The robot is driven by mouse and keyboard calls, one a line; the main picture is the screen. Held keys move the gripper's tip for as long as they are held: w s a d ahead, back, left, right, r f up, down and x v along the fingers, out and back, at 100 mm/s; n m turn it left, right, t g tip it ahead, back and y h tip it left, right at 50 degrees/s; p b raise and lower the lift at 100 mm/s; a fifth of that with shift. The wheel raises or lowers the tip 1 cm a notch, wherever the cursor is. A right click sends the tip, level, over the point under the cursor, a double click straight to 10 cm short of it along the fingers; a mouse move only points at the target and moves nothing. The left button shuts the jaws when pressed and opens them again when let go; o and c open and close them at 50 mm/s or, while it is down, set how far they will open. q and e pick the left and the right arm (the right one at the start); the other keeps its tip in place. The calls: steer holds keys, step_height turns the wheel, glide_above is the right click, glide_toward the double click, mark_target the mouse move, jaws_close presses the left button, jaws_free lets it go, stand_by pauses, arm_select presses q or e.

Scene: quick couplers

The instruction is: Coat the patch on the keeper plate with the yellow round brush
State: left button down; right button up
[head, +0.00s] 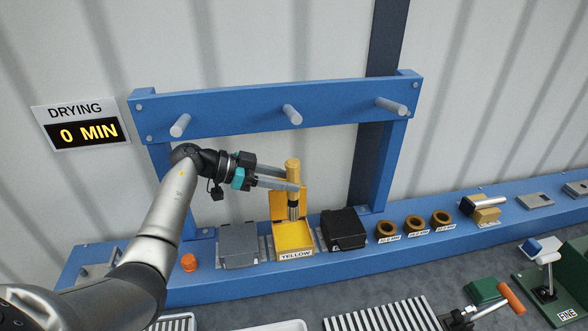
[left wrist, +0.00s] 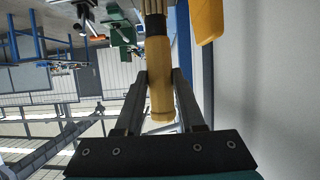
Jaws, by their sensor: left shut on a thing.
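My left gripper (head: 296,186) is shut on the wooden-yellow handle of the round brush (head: 293,172). The brush is upright, bristles down, over the open yellow box (head: 294,238) labelled YELLOW. I cannot tell whether the bristles are inside the box or just above it. In the left wrist view the brush handle (left wrist: 160,85) lies between the two fingers, with pale bristles at the top edge and the yellow lid (left wrist: 207,20) close beside them. I cannot make out which part is the keeper plate or its patch. My right gripper is not in view.
A closed grey box (head: 237,244) and a black box (head: 344,229) flank the yellow one on the blue bench. A blue frame with pegs (head: 293,115) stands behind. Brown rings (head: 414,224) and small grey plates (head: 537,200) lie to the right. A sign (head: 80,126) reads DRYING 0 MIN.

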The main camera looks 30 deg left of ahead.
mark_target(288, 204)
arm_select(q)
steer(key=shift+s+a+f+b, duration=0.1)
steer(key=shift+f+b, duration=0.2)
steer(key=shift+f, duration=0.65)
steer(key=shift+s+d+f+b, duration=0.1)
steer(key=shift+f+b, duration=0.15)
steer(key=shift+f, duration=0.7)
steer(key=shift+s+a+f+b, duration=0.1)
steer(key=shift+f+b, duration=0.2)
steer(key=shift+f, duration=0.65)
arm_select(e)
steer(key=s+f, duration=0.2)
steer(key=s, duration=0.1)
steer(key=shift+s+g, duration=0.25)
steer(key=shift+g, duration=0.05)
arm_select(q)
steer(key=shift+f+b, duration=0.3)
steer(key=shift+f, duration=0.25)
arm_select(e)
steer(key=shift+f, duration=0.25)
arm_select(q)
steer(key=shift+s+f, duration=0.2)
steer(key=shift+f, duration=0.2)
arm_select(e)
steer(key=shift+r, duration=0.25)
